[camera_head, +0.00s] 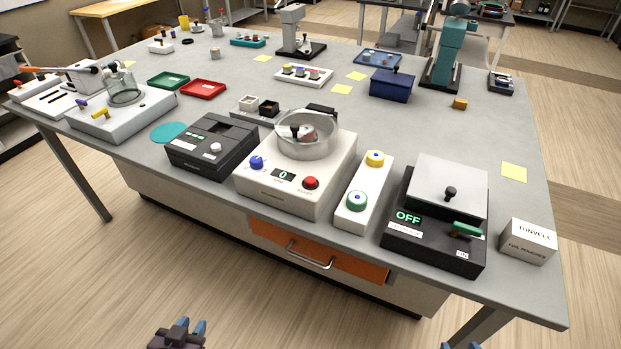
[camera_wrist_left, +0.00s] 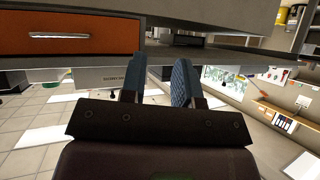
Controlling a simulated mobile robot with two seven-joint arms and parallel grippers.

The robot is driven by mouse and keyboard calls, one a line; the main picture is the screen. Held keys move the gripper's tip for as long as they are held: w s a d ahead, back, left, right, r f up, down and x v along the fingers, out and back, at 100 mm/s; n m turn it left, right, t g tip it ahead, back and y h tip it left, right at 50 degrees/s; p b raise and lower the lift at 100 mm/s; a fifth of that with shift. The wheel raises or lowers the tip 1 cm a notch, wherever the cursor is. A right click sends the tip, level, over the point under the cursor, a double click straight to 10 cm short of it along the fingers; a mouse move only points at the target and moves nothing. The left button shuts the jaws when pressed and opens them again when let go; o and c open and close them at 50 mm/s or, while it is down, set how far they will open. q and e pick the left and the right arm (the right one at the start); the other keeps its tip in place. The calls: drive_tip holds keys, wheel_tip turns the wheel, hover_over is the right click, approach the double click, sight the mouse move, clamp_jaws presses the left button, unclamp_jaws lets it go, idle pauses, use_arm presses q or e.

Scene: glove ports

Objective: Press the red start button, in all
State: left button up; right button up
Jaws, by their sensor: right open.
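The red start button (camera_head: 311,182) is a round knob on the front right of a white machine (camera_head: 278,200). This machine has a clear round bowl (camera_head: 307,143) on top, a blue knob (camera_head: 257,163) at front left and a small display (camera_head: 284,175) reading 0. My left gripper (camera_head: 190,328) is low in front of the table, well short of the button; in the left wrist view its two fingers (camera_wrist_left: 160,72) are apart with nothing between them. My right gripper (camera_head: 460,346) shows only its fingertips at the bottom edge, away from the table.
A black device (camera_head: 212,148) stands left of the machine. To its right are a white box with yellow and green buttons (camera_head: 363,193) and a black unit (camera_head: 434,228) reading OFF. An orange drawer (camera_head: 318,250) is under the table's front edge; it also shows in the left wrist view (camera_wrist_left: 70,33).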

use_arm(q)
clamp_jaws()
drive_tip(key=shift+w, duration=0.15)
idle(1.2)
